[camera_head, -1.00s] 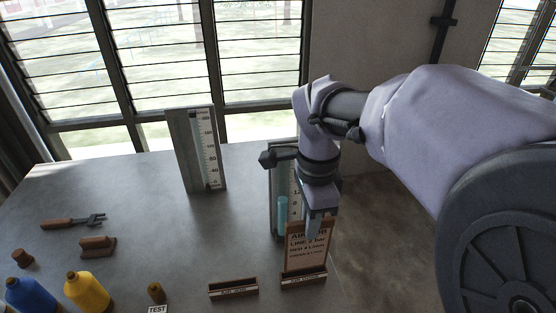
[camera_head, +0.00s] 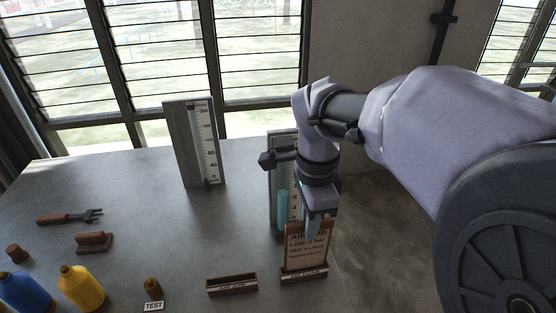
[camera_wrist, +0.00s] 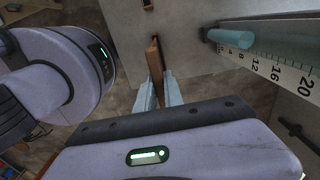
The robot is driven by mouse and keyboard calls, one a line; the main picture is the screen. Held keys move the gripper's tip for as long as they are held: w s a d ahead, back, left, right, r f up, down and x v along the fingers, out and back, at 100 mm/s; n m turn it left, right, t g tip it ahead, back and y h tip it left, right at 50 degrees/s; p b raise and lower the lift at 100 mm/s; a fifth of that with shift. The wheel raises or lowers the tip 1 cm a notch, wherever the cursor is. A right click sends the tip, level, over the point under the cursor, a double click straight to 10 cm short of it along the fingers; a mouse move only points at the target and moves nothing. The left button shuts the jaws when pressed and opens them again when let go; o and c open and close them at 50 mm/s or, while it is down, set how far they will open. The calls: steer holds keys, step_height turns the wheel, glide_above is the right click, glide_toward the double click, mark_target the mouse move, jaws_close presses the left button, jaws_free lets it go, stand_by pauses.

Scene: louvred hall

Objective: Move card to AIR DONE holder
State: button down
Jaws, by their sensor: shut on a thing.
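The card (camera_head: 307,248), a brown-framed board with printed lines, stands upright at the front right of the table. My gripper (camera_head: 313,224) is shut on its top edge. The AIR DONE holder (camera_head: 304,278) is a small brown block directly below the card. The card's lower edge meets the holder in the head view; I cannot tell whether it sits in the slot. The wrist view shows the card (camera_wrist: 154,58) edge-on between my fingertips (camera_wrist: 158,88). The AIR JOB holder (camera_head: 231,285) stands empty to the left.
A gauge board with a blue column (camera_head: 283,210) stands close behind the card and my gripper. Another gauge board (camera_head: 195,145) stands further left. The table's middle is clear.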

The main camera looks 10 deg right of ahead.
step_height(320, 180, down, 3)
steer(key=b, duration=0.2)
steer(key=shift+f+b, duration=0.15)
steer(key=shift+b, duration=0.25)
stand_by(0.3)
steer(key=c, duration=1.4)
jaws_free()
steer(key=shift+o, duration=0.2)
step_height(320, 180, up, 7)
steer(key=p, duration=0.6)
steer(key=shift+r, duration=0.2)
steer(key=shift+f, duration=0.15)
